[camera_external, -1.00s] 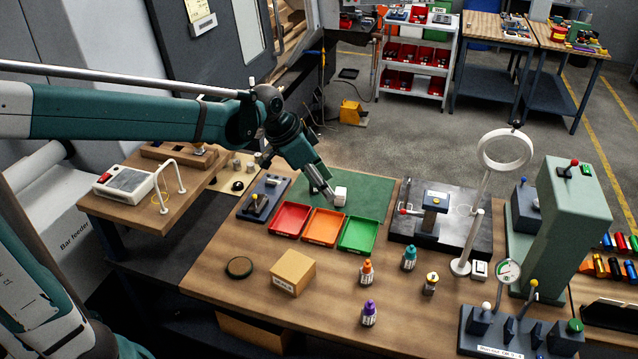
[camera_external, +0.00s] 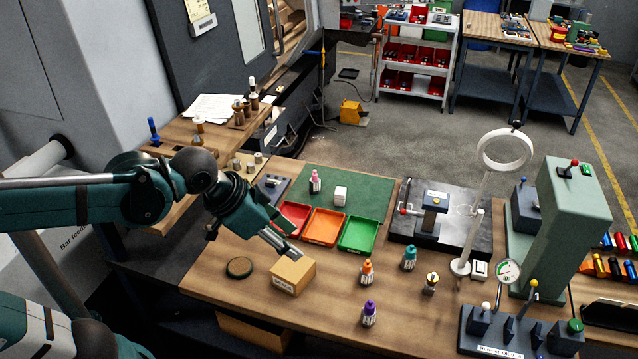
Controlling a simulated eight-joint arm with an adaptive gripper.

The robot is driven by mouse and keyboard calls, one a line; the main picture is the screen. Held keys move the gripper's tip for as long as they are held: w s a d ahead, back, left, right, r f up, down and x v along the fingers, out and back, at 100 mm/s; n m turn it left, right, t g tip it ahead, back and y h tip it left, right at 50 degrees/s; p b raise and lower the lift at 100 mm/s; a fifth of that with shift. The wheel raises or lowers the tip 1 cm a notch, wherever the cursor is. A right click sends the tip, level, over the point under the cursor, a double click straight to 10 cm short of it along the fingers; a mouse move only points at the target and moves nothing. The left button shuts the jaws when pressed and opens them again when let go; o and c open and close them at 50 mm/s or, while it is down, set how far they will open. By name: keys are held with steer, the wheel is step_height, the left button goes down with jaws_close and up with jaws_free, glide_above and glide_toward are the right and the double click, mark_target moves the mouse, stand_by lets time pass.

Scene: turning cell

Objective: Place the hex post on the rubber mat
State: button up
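The green rubber mat (camera_external: 372,190) lies at the back of the bench. A pink-capped bottle (camera_external: 315,183) stands upright on its left part, and a small white block (camera_external: 341,196) stands near its middle. Small grey metal pieces (camera_external: 257,158) sit on a tan board at the left; I cannot tell whether one is the hex post. My gripper (camera_external: 295,254) points down and right, just above or beside the cardboard box (camera_external: 293,276). Its fingertips look close together, but the gap is too small to read. Nothing clear shows between them.
Red (camera_external: 291,218), orange (camera_external: 324,228) and green (camera_external: 358,234) trays stand in front of the mat. A dark round pad (camera_external: 239,267) lies left of the box. Several dropper bottles stand at the right. The mat's right part is clear.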

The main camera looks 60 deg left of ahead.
steer(key=s+d+f, duration=0.3)
steer(key=s, duration=0.4)
steer(key=shift+s+d+n+t, duration=0.2)
steer(key=shift+d+n+t, duration=0.1)
steer(key=shift+d+t, duration=0.1)
